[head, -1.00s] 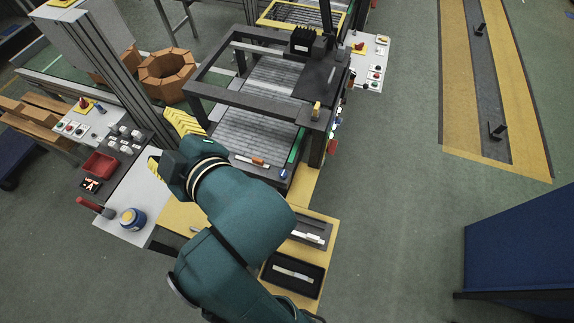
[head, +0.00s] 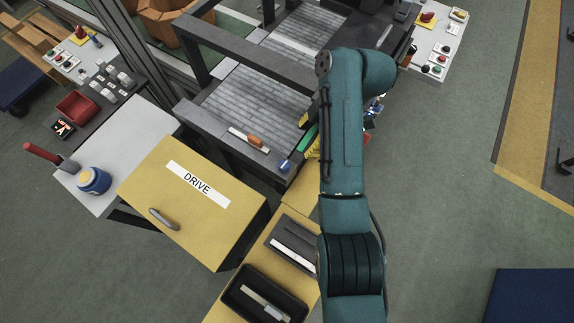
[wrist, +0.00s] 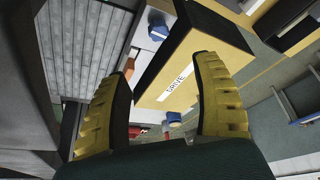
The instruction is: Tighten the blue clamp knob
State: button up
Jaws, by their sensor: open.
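The blue clamp knob (head: 285,166) sits at the near right end of the slatted machine bed in the head view. In the wrist view the blue knob (wrist: 158,28) shows at the top, beyond and between my spread fingers. My gripper (wrist: 166,66) is open and empty, with two ribbed yellow fingers far apart. In the head view it is mostly hidden by my arm; a bit of yellow finger (head: 313,150) shows to the right of the knob and apart from it.
A yellow DRIVE cabinet (head: 157,210) stands at the near left of the bed. Black trays (head: 236,305) with tools lie in front. A blue-and-yellow pot (head: 94,181) stands on the left bench.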

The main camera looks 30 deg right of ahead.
aim_at(284, 164)
jog(key=b+x, duration=0.6)
jog(key=x, duration=1)
jog(key=shift+w+d, duration=0.1)
jog(key=c, duration=1.2)
